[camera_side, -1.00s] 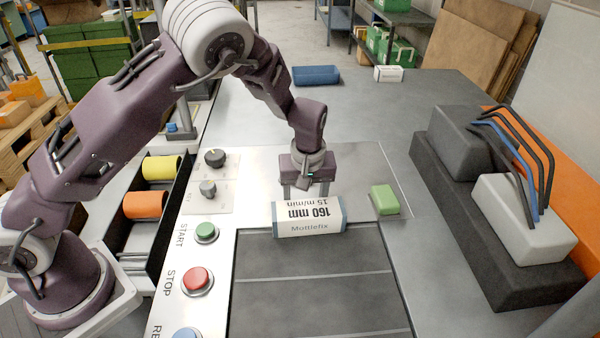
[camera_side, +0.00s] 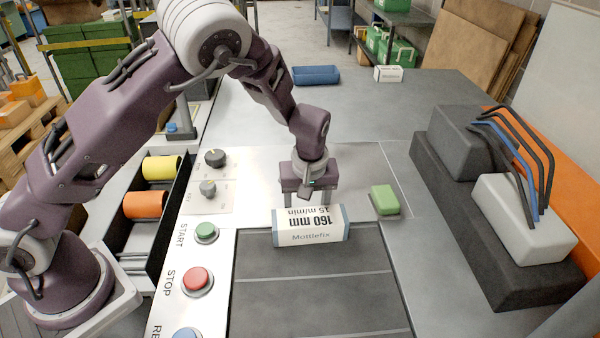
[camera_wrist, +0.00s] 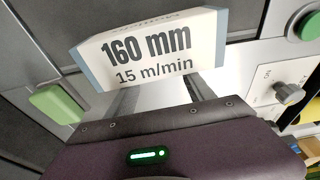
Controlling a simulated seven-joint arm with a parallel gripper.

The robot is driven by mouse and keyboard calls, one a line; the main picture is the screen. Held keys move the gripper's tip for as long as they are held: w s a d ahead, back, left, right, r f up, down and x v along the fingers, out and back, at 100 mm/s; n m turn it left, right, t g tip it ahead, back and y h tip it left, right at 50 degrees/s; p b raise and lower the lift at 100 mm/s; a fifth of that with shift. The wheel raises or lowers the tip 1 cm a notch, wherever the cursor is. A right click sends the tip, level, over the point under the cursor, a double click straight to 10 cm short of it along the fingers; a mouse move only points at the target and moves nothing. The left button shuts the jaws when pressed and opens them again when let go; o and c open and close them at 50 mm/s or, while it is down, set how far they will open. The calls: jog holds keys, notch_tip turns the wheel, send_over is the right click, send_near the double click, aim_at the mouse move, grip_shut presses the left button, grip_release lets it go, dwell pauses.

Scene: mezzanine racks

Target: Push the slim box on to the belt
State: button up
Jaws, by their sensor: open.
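The slim box (camera_side: 310,226), white with blue-grey ends and the print "160 mm 15 m/min" and "Mottlefix", lies across the near end of the steel plate, at the edge of the dark belt (camera_side: 310,294). Part of it is over the belt. In the wrist view the box (camera_wrist: 152,46) lies just beyond the fingers. My gripper (camera_side: 293,204) is behind the box, on the side away from the belt, with its fingers pointing down and spread apart. The fingers (camera_wrist: 157,92) are at or very near the box's long side; I cannot tell if they touch.
A green block (camera_side: 385,200) sits to the right of the box. On the left are knobs (camera_side: 208,188) and the green (camera_side: 206,232) and red (camera_side: 197,280) buttons. The belt surface is clear.

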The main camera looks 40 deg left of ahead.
aim_at(310, 219)
jog(key=shift+s+d, duration=0.1)
dwell(0.3)
jog(key=shift+s+d, duration=0.3)
jog(key=shift+d, duration=0.05)
jog(key=shift+s, duration=0.1)
jog(key=shift+s+d, duration=0.3)
jog(key=shift+d, duration=0.15)
jog(key=shift+s, duration=0.1)
dwell(0.4)
jog(key=shift+s+d, duration=0.35)
jog(key=shift+d, duration=0.05)
jog(key=shift+s+d, duration=0.4)
jog(key=shift+d, duration=0.05)
jog(key=shift+s+d, duration=0.1)
dwell(0.5)
